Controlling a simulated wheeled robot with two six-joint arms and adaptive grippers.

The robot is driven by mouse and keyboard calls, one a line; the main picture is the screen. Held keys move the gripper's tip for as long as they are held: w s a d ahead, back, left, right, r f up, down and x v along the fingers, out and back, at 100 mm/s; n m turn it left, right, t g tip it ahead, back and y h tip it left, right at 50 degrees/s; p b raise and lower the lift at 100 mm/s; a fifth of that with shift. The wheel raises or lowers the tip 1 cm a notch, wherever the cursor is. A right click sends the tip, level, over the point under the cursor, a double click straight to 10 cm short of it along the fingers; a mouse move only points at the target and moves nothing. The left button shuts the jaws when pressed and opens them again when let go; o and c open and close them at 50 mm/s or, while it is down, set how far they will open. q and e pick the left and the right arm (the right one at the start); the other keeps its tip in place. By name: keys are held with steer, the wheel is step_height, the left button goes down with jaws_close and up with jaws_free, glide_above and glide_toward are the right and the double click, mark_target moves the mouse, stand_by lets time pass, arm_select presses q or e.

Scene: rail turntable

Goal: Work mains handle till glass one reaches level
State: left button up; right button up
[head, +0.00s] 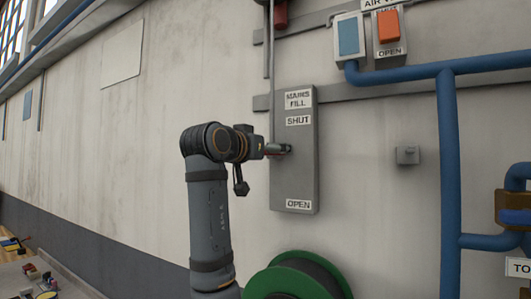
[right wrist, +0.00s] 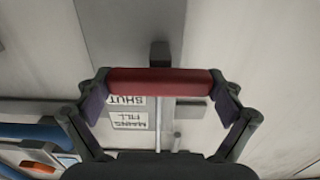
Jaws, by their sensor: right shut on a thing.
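The mains handle is a red bar (right wrist: 160,82) in front of the grey MAINS FILL panel (head: 296,185). In the head view it is mostly hidden by my right gripper (head: 281,150), between the SHUT label (head: 298,120) and the OPEN label (head: 298,204), nearer SHUT. In the right wrist view my right gripper (right wrist: 160,95) is shut on the red bar, with a finger at each end. The panel labels appear upside down there. My left gripper is not in view. No glass shows that I can identify as glass one.
Blue pipes (head: 447,180) run along the wall at the right. An orange switch (head: 388,27) and a blue plate (head: 348,36) sit above. A green reel (head: 290,277) stands below the panel. The wall left of my arm is largely clear.

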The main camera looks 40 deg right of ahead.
steer(key=o, duration=1.3)
steer(key=shift+o, duration=0.2)
steer(key=v, duration=1.2)
